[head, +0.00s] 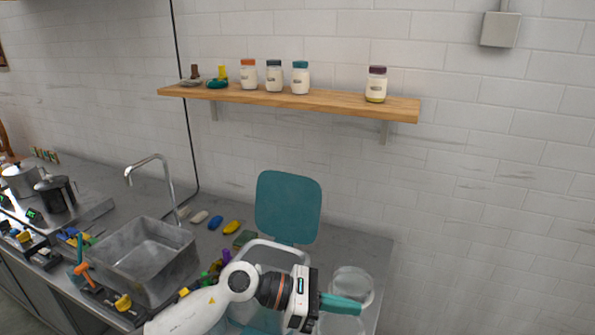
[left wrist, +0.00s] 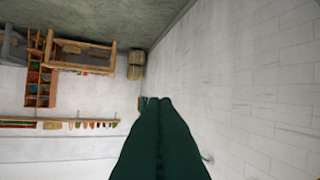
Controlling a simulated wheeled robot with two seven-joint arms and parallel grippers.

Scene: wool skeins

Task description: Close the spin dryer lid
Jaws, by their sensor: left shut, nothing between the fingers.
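The teal spin dryer lid (head: 288,207) stands open and upright at the back of the dryer, near the white wall. The spin dryer (head: 262,247) shows a pale square rim below the lid; its front is partly hidden by my left arm. My left gripper (head: 358,306) is at the right of the dryer, in front of and below the lid, and apart from it. Its teal fingers are shut and empty. They also show together in the left wrist view (left wrist: 160,103), with no lid in sight there. My right gripper is in neither view.
A clear glass vessel (head: 352,282) stands right beside my left fingers. A grey sink (head: 145,254) with a tap is at the left. Small coloured items lie between sink and dryer. A wooden shelf (head: 330,99) with jars hangs above the lid.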

